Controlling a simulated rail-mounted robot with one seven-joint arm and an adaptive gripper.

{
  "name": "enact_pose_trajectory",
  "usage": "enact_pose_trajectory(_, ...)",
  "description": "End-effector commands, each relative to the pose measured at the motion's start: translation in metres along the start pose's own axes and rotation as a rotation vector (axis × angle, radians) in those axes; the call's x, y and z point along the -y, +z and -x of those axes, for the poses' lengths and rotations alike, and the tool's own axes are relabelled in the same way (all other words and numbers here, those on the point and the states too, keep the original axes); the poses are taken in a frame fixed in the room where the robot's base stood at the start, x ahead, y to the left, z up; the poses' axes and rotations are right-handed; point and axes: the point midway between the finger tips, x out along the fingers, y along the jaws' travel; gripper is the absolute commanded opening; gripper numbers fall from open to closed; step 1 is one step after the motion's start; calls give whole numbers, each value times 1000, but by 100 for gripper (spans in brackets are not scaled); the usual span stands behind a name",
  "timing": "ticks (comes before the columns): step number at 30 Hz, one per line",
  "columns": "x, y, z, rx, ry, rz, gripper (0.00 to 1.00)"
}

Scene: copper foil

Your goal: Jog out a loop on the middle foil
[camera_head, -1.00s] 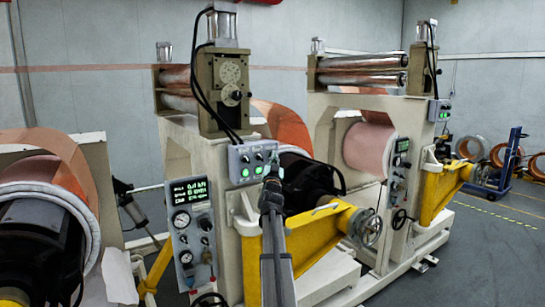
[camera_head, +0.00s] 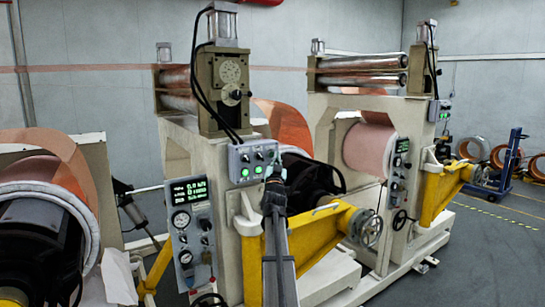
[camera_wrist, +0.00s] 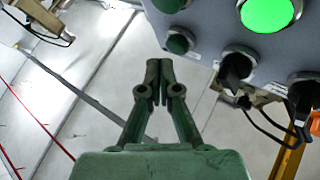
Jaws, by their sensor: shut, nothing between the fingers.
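The middle foil, an orange copper sheet (camera_head: 288,125), arches behind the middle stand's post; the rest of it is hidden by the stand. The middle control box (camera_head: 253,160) has two lit green lamps and dark knobs; in the wrist view it fills the upper right as a grey panel (camera_wrist: 212,28) with a large lit green button (camera_wrist: 267,12), a smaller dark green button (camera_wrist: 180,41) and black knobs (camera_wrist: 236,67). My gripper (camera_head: 275,168) is at the box's lower right corner. In the wrist view its green fingers (camera_wrist: 158,66) are together and empty, just below the small button.
A display and gauge panel (camera_head: 191,228) stands below left of the box. A yellow bracket (camera_head: 318,238) with a handwheel is to the right. Another copper roll (camera_head: 60,175) is at left and a pink-copper roll (camera_head: 368,150) at the right stand. Open floor (camera_head: 480,265) lies at right.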

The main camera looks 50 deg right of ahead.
Motion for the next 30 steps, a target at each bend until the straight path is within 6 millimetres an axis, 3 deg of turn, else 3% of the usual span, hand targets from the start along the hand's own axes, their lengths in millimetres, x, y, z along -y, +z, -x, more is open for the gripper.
enact_pose_trajectory(19,-24,-21,34,-1,0,0,0)
enact_pose_trajectory(30,-25,-26,35,0,0,0,0)
